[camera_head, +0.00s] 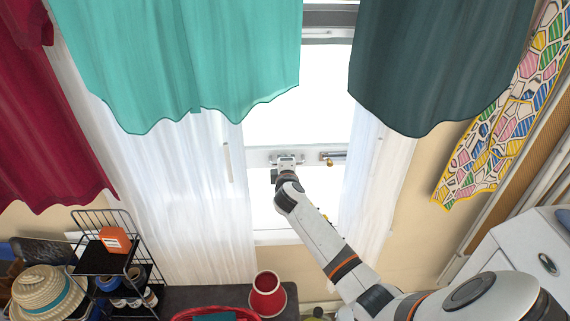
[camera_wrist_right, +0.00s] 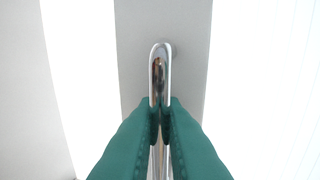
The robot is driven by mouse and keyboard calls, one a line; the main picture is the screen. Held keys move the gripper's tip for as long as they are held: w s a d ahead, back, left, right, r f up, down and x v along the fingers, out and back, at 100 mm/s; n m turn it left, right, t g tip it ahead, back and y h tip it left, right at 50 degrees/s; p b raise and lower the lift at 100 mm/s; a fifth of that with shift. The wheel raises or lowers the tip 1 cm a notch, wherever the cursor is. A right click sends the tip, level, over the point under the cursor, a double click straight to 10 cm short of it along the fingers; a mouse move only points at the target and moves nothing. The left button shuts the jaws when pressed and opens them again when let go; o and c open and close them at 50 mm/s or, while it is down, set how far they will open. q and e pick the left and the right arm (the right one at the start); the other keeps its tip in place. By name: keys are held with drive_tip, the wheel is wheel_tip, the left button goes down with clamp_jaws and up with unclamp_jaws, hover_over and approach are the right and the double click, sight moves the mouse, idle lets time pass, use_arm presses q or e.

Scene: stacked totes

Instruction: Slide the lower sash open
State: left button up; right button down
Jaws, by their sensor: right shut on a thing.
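The window stands between the curtains, with a white horizontal rail of the lower sash (camera_head: 257,157) across its middle. In the head view my right arm reaches up from the lower right, and my right gripper (camera_head: 286,161) is at this rail. In the right wrist view the green fingers of my right gripper (camera_wrist_right: 161,120) are shut on a chrome bar handle (camera_wrist_right: 160,52) fixed to a pale grey rail (camera_wrist_right: 191,30). A catch with a brass-coloured knob (camera_head: 331,157) is on the rail to the right. My left gripper is in neither view.
Teal (camera_head: 190,60) and dark green (camera_head: 435,65) curtains hang above, with white sheers (camera_head: 180,200) beside the glass. Below are a red vase (camera_head: 267,295), a black wire rack (camera_head: 105,222) and a straw hat (camera_head: 45,292). A white cabinet (camera_head: 525,245) stands at right.

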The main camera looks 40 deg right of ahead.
drive_tip(key=c, duration=1.9)
unclamp_jaws()
drive_tip(key=shift+r, duration=0.1)
drive_tip(key=shift+a, duration=0.1)
drive_tip(key=v, duration=1.1)
drive_tip(key=shift+s+a, duration=0.15)
drive_tip(key=shift+s, duration=0.25)
